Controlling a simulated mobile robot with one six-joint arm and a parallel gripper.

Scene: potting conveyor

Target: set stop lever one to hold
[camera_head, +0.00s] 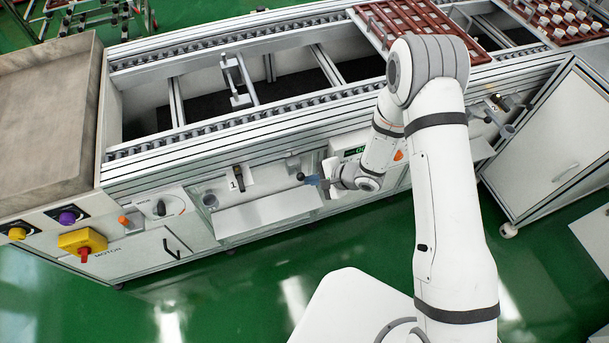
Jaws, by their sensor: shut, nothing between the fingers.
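A white plate marked "1" (237,182) is on the front of the conveyor, with a short dark handle (238,170) standing on it. To its right, a small lever with a dark ball knob (300,176) sticks out below a grey block (293,162). I cannot tell for sure which of these is stop lever one, and its setting is not readable. My gripper (316,181) is shut and empty, just right of the ball knob. Its fingertips are very near the knob; whether they touch is unclear.
A pale shelf (268,213) juts out below the plate. A display box (349,146) sits behind my wrist. A yellow box with a red knob (83,242) and a rotary dial (161,208) are at left. Brown trays (365,20) lie on the conveyor.

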